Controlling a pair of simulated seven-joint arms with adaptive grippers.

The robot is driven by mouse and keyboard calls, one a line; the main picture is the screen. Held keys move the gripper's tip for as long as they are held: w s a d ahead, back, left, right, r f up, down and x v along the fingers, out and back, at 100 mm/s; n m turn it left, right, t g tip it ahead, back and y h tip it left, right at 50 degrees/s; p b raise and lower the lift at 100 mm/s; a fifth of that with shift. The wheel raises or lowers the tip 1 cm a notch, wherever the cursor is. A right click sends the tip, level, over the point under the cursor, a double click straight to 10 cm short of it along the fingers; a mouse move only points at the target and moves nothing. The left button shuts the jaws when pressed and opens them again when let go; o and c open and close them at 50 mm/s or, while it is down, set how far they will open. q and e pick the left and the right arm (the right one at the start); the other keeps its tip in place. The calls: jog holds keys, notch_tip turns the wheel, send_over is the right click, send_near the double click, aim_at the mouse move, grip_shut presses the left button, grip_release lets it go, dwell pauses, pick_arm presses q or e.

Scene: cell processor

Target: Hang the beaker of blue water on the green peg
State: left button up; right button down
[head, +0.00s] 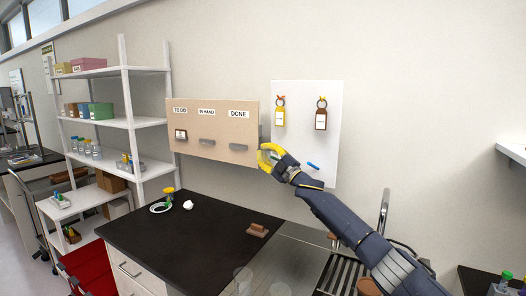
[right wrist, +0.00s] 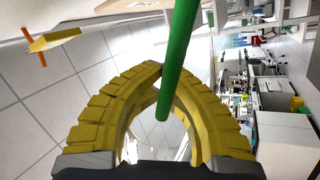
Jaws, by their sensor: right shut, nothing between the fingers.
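The green peg (right wrist: 180,60) crosses the upper middle of the right wrist view as a thick green rod, very near my right gripper (right wrist: 158,72). My right gripper's yellow fingers are closed together and hold nothing. The rod's lower end overlaps the fingers in that view; I cannot tell whether they touch. In the head view my right gripper (head: 266,155) is at the lower left of the white peg panel (head: 310,145) and mostly hides the green peg. I cannot make out a beaker of blue water in either view. My left gripper is not in view.
A blue peg (head: 313,166) is right of the gripper. A tan board (head: 215,150) is to the left. Below are a black bench (head: 190,235) and faint transparent round shapes (head: 243,277).

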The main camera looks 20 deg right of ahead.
jog(key=shift+w+d+f, duration=0.3)
jog(key=shift+w+d, duration=0.15)
jog(key=shift+w, duration=0.05)
dwell(0.6)
jog(key=shift+w+d+f, duration=0.45)
jog(key=shift+w+d, duration=0.25)
jog(key=shift+s+a, duration=0.1)
jog(key=shift+s+a+r, duration=0.25)
jog(key=shift+s, duration=0.05)
jog(key=shift+w+d+f, duration=0.15)
jog(key=shift+w, duration=0.05)
dwell(1.0)
jog(key=shift+w+d+f, duration=0.1)
jog(key=shift+w+d, duration=0.1)
dwell(0.7)
jog(key=shift+s+a+r, duration=0.2)
jog(key=shift+s+a, duration=0.1)
jog(key=shift+a, duration=0.05)
